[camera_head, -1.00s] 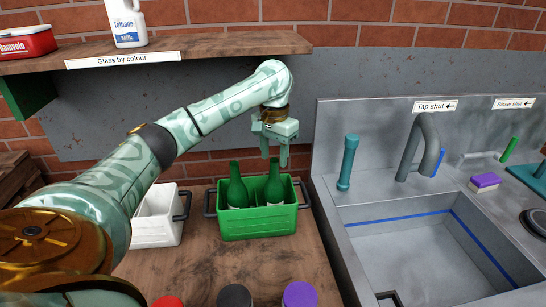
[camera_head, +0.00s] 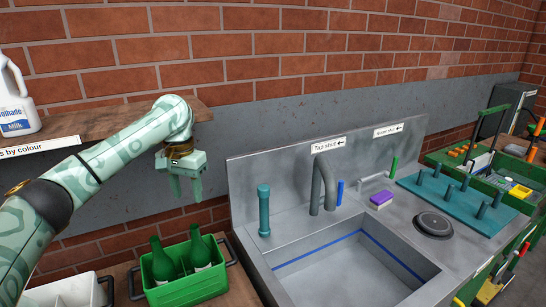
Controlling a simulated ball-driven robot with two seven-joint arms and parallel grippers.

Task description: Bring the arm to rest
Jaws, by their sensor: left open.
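My left arm reaches in from the left, and its gripper (camera_head: 186,187) hangs above the green crate, fingers pointing down. The gripper is open and empty, with the fingertips above the bottles and apart from them. The green crate (camera_head: 190,292) stands on the wooden counter and holds two green bottles (camera_head: 163,262), both upright. My right gripper is not in view.
A white crate (camera_head: 78,293) stands left of the green one. A wooden shelf (camera_head: 95,125) with a milk jug (camera_head: 14,110) is above. A sink (camera_head: 345,275) with a tap (camera_head: 322,185) is to the right. A teal peg board (camera_head: 465,196) lies further right.

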